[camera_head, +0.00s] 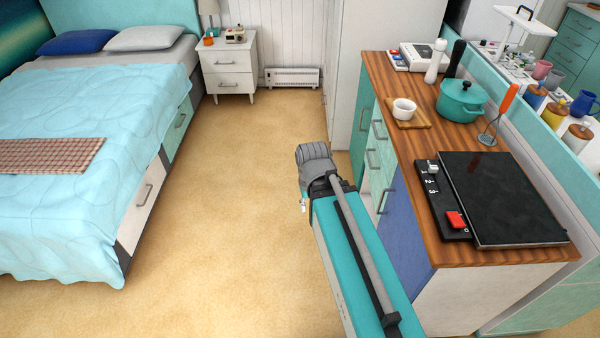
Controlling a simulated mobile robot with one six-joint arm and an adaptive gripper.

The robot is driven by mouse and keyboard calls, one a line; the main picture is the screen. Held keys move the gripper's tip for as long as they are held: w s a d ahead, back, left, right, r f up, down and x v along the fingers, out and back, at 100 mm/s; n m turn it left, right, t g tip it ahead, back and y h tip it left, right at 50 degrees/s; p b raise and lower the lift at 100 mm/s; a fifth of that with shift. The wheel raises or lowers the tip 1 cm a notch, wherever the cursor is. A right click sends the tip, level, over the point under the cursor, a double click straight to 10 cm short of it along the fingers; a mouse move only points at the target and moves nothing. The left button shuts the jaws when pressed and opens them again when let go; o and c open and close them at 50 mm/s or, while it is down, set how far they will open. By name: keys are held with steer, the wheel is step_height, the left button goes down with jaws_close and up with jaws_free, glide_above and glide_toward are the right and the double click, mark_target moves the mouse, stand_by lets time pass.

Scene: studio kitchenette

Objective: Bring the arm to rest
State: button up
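My arm reaches forward from the bottom of the head view, over the floor just left of the wooden counter (408,160). Its teal link slopes up and left to a grey rounded joint. A small pale part shows below that joint on its left, too small to make out. I cannot see my gripper's fingers; the arm hides whatever lies beyond the joint. I see nothing held.
The bed (100,105) stands left, with bare floor (215,215) between it and my arm. A nightstand (230,70) and heater (292,77) are at the back. The counter bears a teal pot (461,104), white cup (404,109) and black cooktop (502,195).

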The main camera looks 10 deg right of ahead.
step_height(320, 180, up, 12)
steer(key=p, duration=1.1)
steer(key=shift+p, duration=0.35)
steer(key=shift+f, duration=0.1)
